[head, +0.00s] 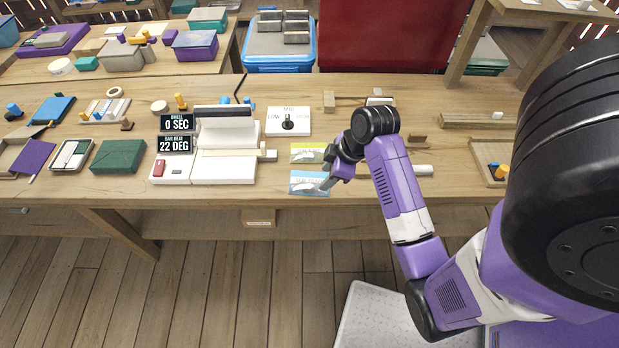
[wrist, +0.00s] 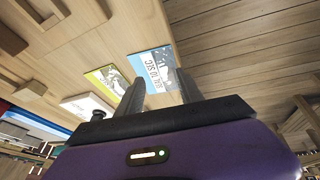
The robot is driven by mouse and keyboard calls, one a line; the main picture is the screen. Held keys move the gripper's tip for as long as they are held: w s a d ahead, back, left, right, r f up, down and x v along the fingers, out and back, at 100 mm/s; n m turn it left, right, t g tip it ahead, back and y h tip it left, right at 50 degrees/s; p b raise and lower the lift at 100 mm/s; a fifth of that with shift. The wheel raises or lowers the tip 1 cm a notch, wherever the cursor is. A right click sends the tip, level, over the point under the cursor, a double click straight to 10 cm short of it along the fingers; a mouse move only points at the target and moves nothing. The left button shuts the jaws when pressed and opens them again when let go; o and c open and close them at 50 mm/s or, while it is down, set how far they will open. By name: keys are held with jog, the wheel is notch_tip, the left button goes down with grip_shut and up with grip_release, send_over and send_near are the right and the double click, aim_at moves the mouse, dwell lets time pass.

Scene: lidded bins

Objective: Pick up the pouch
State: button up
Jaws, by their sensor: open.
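No thing is plainly marked as the pouch. Two flat printed rectangles, possibly a card or pouch each, lie near the bench's front edge. One is blue and white (head: 305,184), the other green and white (head: 306,153) behind it. My gripper (head: 326,185) is at the right end of the blue one. In the wrist view, my gripper's two fingers (wrist: 160,82) stand apart with nothing held. The blue piece (wrist: 152,64), with printed text, shows between and beyond them. The green piece (wrist: 101,76) is to the left. Whether the fingers touch the blue piece cannot be told.
A white sealing machine (head: 225,165) stands to the left, beside displays reading 0 SEC and 22 DEG. A white switch panel (head: 288,121) is behind the green piece. The bench front (head: 230,200) is mostly clear.

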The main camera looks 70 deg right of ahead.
aim_at(310, 185)
jog(key=shift+w+a+r+y+p, duration=0.1)
jog(key=shift+w+a+y+p, duration=0.3)
jog(key=shift+w+y, duration=0.5)
jog(key=shift+w+p+x, duration=0.15)
jog(key=shift+x, duration=1.15)
jog(key=shift+w+p+x, duration=0.1)
jog(key=shift+p+x, duration=0.05)
jog(key=shift+x, duration=1.2)
jog(key=shift+d+r, duration=0.1)
jog(key=shift+r, duration=0.05)
grip_shut()
